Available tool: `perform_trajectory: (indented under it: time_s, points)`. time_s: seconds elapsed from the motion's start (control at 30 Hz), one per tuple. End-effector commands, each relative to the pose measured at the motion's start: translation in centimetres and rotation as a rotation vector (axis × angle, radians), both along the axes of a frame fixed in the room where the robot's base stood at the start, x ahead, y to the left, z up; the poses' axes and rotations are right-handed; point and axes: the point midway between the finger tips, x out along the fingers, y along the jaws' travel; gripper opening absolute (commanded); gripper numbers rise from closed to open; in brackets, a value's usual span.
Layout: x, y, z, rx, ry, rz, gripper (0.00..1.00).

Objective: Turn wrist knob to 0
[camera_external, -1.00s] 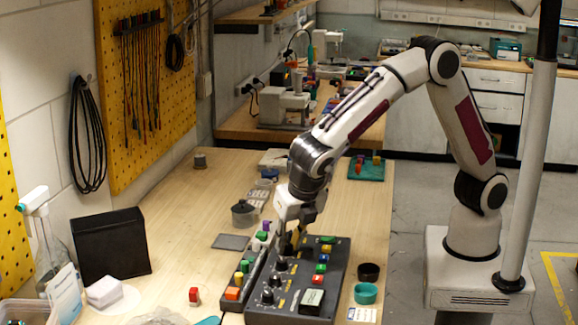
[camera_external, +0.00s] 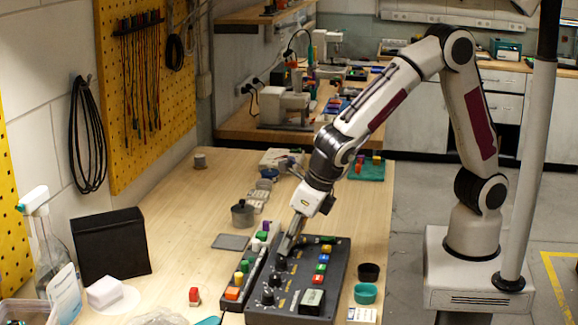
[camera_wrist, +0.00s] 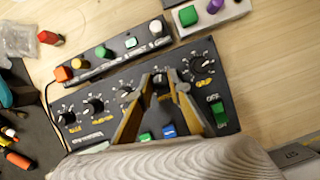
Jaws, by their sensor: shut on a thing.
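The black control panel (camera_external: 336,264) lies on the wooden bench and carries a row of black knobs and several coloured buttons. In the wrist view, my gripper (camera_wrist: 161,77) has its two fingers on either side of one dark knob (camera_wrist: 160,83), shut on it. This knob is beside the large knob marked GRIP (camera_wrist: 201,67). The label of the held knob is hidden by my fingers, and its pointer setting cannot be read. In the external view my gripper (camera_external: 284,249) reaches down, tilted, to the far end of the knob row.
A narrow button strip (camera_wrist: 112,54) runs along the panel. A green switch (camera_wrist: 219,112) and other uncovered knobs (camera_wrist: 95,105) are close to my fingers. Dark and teal round cups (camera_external: 366,293) stand right of the panel. The bench's left middle is mostly clear.

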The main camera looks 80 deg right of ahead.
Motion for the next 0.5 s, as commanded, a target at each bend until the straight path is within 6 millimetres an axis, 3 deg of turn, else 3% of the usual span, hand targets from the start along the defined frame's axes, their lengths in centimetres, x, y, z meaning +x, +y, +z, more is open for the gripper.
perform_trajectory:
  time_s: [0.5]
  points:
    - [-0.02,-0.18,0.0,0.0,0.001,0.227,0.0]
